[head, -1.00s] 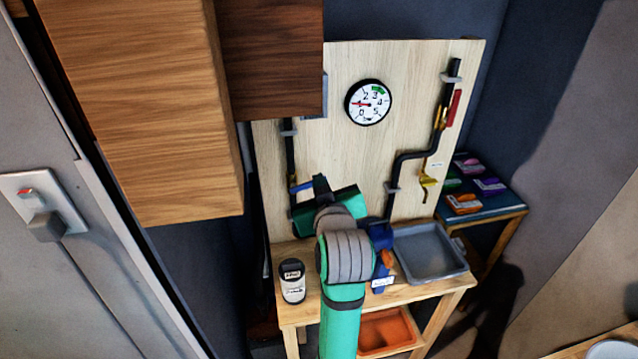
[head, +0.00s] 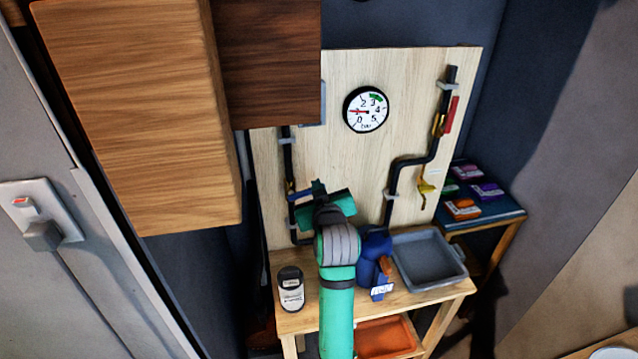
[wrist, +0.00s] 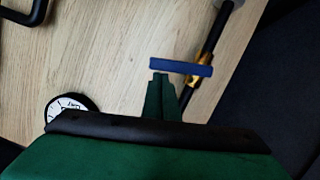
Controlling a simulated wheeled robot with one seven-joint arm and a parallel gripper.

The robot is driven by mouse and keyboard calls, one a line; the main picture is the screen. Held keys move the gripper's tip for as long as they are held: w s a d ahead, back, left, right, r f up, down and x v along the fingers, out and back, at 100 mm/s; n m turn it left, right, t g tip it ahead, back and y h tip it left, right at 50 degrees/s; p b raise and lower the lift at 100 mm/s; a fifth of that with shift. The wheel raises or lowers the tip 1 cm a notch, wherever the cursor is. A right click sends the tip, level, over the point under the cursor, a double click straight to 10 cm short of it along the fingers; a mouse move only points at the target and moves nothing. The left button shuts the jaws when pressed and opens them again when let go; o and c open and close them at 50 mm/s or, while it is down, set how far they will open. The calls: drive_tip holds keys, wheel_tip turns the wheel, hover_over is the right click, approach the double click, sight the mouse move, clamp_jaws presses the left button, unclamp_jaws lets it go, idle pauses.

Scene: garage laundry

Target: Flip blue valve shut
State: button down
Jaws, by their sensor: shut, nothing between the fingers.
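The blue valve handle (head: 301,195) is on the black pipe at the left of the wooden board. In the wrist view the handle (wrist: 181,67) lies crosswise to the pipe, over a brass valve body (wrist: 201,79). My gripper (head: 319,187) is just right of the handle in the head view. In the wrist view its shut fingertips (wrist: 160,77) are at the left end of the handle, very near or touching; I cannot tell which. The green gripper body hides the lower part of that pipe in the wrist view.
A wooden cabinet (head: 135,110) hangs close at the left.

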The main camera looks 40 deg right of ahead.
drive_tip(key=m, duration=0.1)
drive_tip(key=f, duration=0.1)
drive_tip(key=f+m, duration=0.1)
drive_tip(key=shift+s+d+m+t+y, duration=0.3)
drive_tip(key=shift+d+y, duration=0.05)
drive_tip(key=shift+y, duration=0.05)
drive_tip(key=shift+r, duration=0.1)
drive_tip(key=s+a+r, duration=0.4)
drive_tip(key=s+r, duration=0.2)
drive_tip(key=s, duration=0.2)
drive_tip(key=shift+s+a+r, duration=0.2)
drive_tip(key=shift+s+a, duration=0.1)
drive_tip(key=shift+f, duration=0.1)
idle(0.3)
